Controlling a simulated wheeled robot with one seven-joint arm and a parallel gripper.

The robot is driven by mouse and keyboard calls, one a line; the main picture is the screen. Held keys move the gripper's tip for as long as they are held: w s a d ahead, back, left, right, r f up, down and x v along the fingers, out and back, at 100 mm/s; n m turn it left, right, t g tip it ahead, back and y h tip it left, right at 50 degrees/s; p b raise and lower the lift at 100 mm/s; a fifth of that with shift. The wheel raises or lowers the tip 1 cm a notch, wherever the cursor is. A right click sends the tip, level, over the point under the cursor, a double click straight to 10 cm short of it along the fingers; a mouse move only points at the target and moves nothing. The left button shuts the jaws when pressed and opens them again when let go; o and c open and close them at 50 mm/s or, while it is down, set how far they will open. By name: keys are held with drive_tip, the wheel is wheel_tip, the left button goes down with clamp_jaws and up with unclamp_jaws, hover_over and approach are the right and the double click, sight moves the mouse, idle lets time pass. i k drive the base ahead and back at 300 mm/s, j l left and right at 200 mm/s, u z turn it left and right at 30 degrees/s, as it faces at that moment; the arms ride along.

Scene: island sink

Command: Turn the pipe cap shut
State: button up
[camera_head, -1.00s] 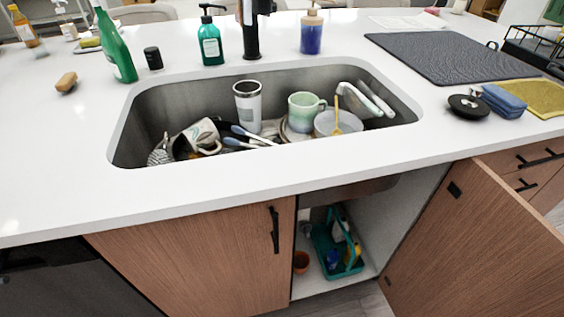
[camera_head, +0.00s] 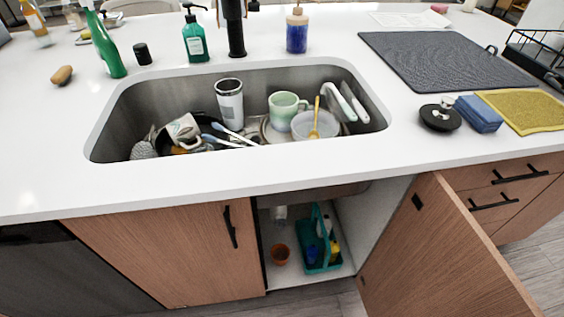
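Under the sink, the right half of the cabinet (camera_head: 345,235) stands open, with its wooden door (camera_head: 432,255) swung out to the right. A small pale grey piece (camera_head: 279,213) shows high inside the opening and looks like part of the drain pipe. Its lower end is small and shaded, so I cannot make out a separate cap or whether it is shut. The counter and the sink underside hide what is above it. My gripper is not in view.
A teal caddy (camera_head: 319,248) with bottles stands on the cabinet floor, right of an orange-brown pot (camera_head: 281,254). The left door (camera_head: 165,250) is closed. Above, the sink (camera_head: 120,115) holds dishes, and the white counter (camera_head: 50,130) overhangs the opening.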

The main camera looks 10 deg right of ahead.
sight(280, 223)
drive_tip(key=l+u, duration=0.2)
drive_tip(key=l, duration=0.3)
drive_tip(key=l+u, duration=0.15)
drive_tip(key=l, duration=0.35)
drive_tip(key=k+l+u, duration=0.2)
drive_tip(key=l, duration=0.25)
drive_tip(key=l+u, duration=0.15)
drive_tip(key=l, duration=0.35)
drive_tip(key=k+l+u, duration=0.2)
drive_tip(key=l, duration=0.25)
drive_tip(key=i, duration=0.05)
